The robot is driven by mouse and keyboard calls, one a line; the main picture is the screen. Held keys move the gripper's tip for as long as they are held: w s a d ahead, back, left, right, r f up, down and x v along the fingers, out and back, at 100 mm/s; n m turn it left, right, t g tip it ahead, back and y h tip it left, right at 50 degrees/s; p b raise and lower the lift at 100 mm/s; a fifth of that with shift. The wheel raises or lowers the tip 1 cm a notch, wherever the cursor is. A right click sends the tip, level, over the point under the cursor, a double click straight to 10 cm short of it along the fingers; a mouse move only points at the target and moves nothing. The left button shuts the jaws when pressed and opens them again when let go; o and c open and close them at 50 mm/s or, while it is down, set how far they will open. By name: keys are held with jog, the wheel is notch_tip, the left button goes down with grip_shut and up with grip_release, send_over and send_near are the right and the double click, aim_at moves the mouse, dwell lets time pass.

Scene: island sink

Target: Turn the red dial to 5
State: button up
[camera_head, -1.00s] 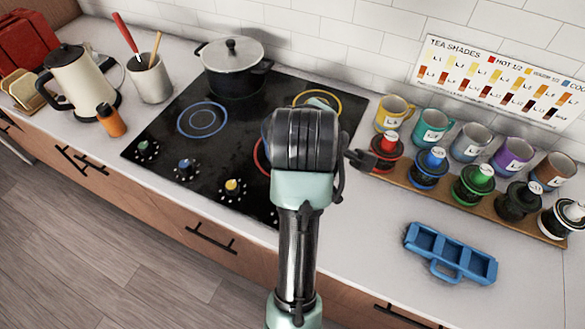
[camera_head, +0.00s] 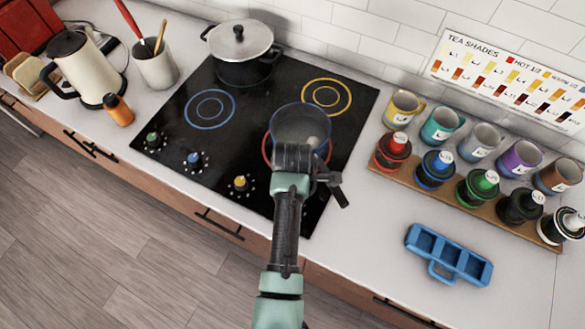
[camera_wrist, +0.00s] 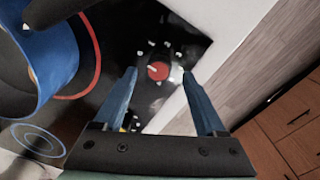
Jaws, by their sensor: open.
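The red dial (camera_wrist: 158,71) shows in the wrist view on the black cooktop, ringed by small pale marks. It has a pale line on its face, pointing to the upper left in that view. I cannot read any number there. My gripper (camera_wrist: 160,74) is open, with its two blue-grey fingers appearing on either side of the dial. Contact with the dial does not show, and nothing is held. In the head view my gripper (camera_head: 338,192) is over the cooktop's front right, and my arm hides the red dial.
A blue-rimmed pot (camera_head: 301,124) stands on the red-ringed burner, close to my gripper; it also shows in the wrist view (camera_wrist: 45,65). Green (camera_head: 152,137), blue (camera_head: 193,158) and yellow (camera_head: 240,181) dials line the front. Mugs and a blue tray (camera_head: 447,254) are right.

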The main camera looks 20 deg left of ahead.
jog(key=shift+w+f, duration=0.1)
jog(key=shift+f, duration=1.15)
grip_shut()
